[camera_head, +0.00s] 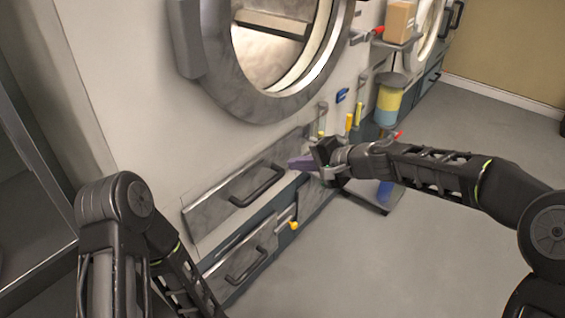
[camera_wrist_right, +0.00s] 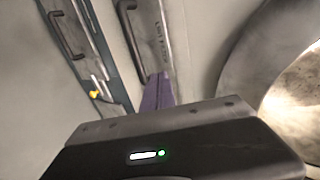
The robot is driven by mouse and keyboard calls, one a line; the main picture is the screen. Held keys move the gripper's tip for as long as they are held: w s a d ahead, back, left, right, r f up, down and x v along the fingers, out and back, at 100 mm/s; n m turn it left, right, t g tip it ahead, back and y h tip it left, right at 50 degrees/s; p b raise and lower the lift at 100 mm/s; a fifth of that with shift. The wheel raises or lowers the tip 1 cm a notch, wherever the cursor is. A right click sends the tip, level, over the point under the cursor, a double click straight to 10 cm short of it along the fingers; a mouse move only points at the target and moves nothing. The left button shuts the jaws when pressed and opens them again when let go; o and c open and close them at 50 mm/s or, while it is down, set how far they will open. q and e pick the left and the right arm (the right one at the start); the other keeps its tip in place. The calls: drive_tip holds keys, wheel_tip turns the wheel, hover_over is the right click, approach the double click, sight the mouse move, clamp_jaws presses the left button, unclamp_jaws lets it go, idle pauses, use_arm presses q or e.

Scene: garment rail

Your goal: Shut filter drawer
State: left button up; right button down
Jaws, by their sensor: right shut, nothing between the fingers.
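The upper drawer (camera_head: 215,203) is a grey marbled panel with a black bar handle, below the round machine door. It also shows in the right wrist view (camera_wrist_right: 152,45), with small lettering that looks like a filter label. I cannot tell how far it stands out from the machine. My right gripper (camera_head: 300,162) has purple fingers pressed together with nothing between them. They are at the right end of this drawer front, close to it; contact is unclear. The shut fingers (camera_wrist_right: 158,92) also show in the wrist view. My left arm shows at lower left, but its gripper is out of frame.
A lower drawer (camera_head: 225,272) with a black handle sits beneath, with a yellow knob (camera_head: 294,225) to its right. The large round door ring (camera_head: 235,85) is above. A shelf with a cardboard box (camera_head: 399,22) and a yellow-blue container (camera_head: 388,102) stand beyond.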

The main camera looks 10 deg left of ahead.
drive_tip(key=v, duration=0.3)
drive_tip(key=shift+s+d+r, duration=0.1)
drive_tip(key=shift+s+d, duration=0.05)
drive_tip(key=shift+d, duration=0.1)
